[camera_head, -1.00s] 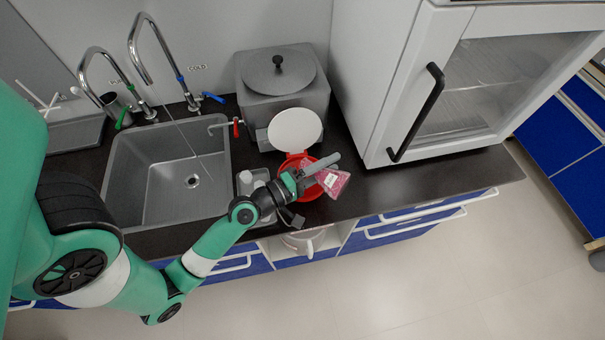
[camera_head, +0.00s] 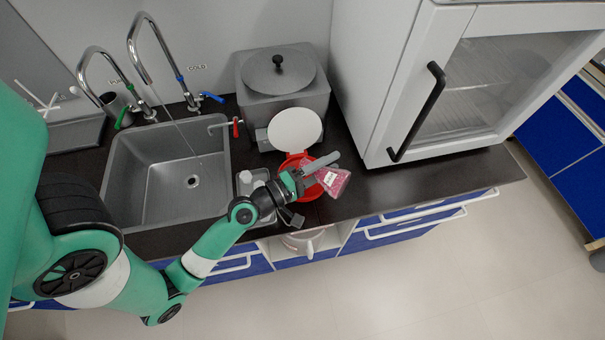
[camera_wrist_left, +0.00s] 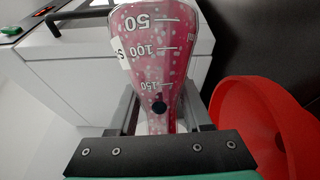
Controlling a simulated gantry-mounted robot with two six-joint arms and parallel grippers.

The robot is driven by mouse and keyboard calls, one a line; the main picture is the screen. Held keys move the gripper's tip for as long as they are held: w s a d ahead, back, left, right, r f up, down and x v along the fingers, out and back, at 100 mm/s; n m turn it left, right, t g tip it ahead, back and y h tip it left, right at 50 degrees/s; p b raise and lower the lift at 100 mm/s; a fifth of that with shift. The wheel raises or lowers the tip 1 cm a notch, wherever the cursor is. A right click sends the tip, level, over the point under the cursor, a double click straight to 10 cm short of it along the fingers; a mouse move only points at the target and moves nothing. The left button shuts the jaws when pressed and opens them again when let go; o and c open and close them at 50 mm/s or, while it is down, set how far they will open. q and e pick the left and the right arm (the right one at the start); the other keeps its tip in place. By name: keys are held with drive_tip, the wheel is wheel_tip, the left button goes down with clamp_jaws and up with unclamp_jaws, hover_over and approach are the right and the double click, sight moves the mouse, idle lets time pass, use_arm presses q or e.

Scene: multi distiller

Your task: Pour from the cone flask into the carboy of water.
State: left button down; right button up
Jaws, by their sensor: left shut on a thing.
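My left gripper (camera_head: 312,175) is shut on the cone flask (camera_head: 334,182), which holds pink-red contents and has a white label. In the left wrist view the flask (camera_wrist_left: 158,60) shows its white volume marks, with the gripper's fingers on either side of its narrow part. The flask is tilted, its wide end toward the right in the head view. It is held above a red open vessel (camera_head: 313,193) with a raised white lid. A translucent container with a white cap (camera_head: 246,177), possibly the carboy, stands left of the gripper. My right gripper is not in view.
A sink (camera_head: 165,180) with running water lies left. A grey lidded tank (camera_head: 283,85) with a red-handled tap stands behind. A white glass-fronted cabinet (camera_head: 385,70) stands right. The dark counter (camera_head: 440,178) is clear in front of the cabinet.

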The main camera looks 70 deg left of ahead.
use_arm(q)
drive_tip(key=shift+s+a+r+n+t+b, duration=0.15)
drive_tip(key=shift+r+n+b, duration=0.1)
drive_tip(key=shift+n, duration=0.2)
drive_tip(key=shift+a+r+n+t+b, duration=0.1)
drive_tip(key=shift+r+n+t+b, duration=0.1)
drive_tip(key=shift+n, duration=0.25)
idle(3.1)
